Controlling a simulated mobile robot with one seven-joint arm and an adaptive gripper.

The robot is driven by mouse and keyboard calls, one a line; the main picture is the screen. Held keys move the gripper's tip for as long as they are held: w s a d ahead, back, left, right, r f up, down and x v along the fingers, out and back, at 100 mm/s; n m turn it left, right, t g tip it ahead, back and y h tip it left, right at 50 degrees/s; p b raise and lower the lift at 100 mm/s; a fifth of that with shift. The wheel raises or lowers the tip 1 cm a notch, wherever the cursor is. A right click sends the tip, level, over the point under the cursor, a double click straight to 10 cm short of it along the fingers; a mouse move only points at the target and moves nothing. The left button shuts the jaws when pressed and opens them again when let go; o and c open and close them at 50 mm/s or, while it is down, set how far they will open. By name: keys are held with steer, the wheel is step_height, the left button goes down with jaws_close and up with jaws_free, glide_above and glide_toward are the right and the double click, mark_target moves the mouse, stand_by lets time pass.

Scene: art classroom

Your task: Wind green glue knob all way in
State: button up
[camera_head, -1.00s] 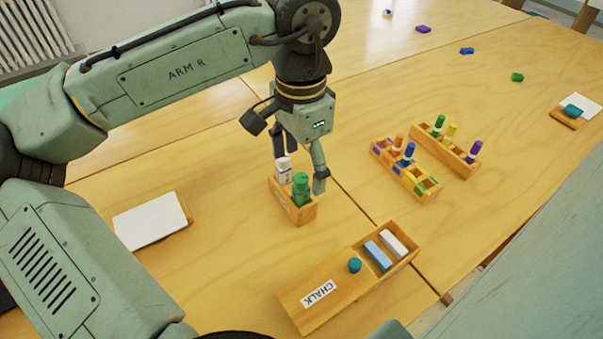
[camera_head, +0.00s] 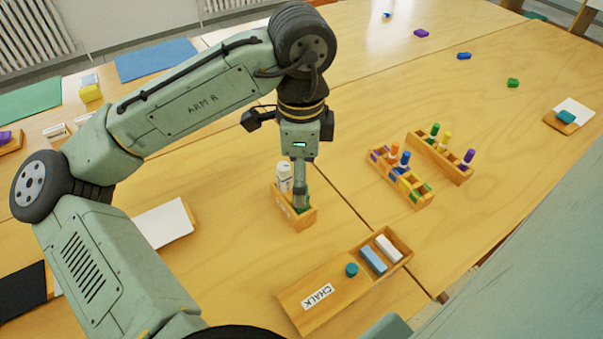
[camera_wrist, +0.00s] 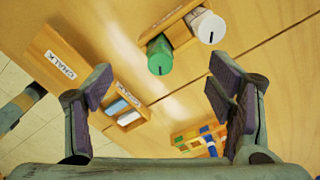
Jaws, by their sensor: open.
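A small wooden holder (camera_head: 282,203) on the table carries a green glue stick and a white one (camera_head: 284,174), standing side by side. In the head view the green glue stick (camera_head: 307,207) is mostly hidden behind a finger of my gripper (camera_head: 300,200). In the wrist view the green glue stick (camera_wrist: 160,57) shows its round end with a dark mark, and the white one (camera_wrist: 208,28) is beside it. My gripper is open and empty there (camera_wrist: 160,88). The green stick lies above the gap between the fingertips, and no finger touches it in that view.
A wooden chalk box (camera_head: 330,296) with a teal knob lies in front of the holder. Two marker racks (camera_head: 420,198) (camera_head: 450,170) stand to the right. White paper (camera_head: 163,225) lies to the left.

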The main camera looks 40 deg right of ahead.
steer(key=shift+f+b, duration=0.65)
steer(key=shift+f, duration=0.55)
steer(key=shift+c, duration=0.5)
steer(key=c, duration=1.5)
steer(key=shift+o, duration=0.2)
steer(key=shift+r, duration=0.1)
steer(key=shift+n+p, duration=1.75)
steer(key=shift+n, duration=1.15)
steer(key=shift+n+p, duration=1.5)
steer(key=shift+n, duration=1.4)
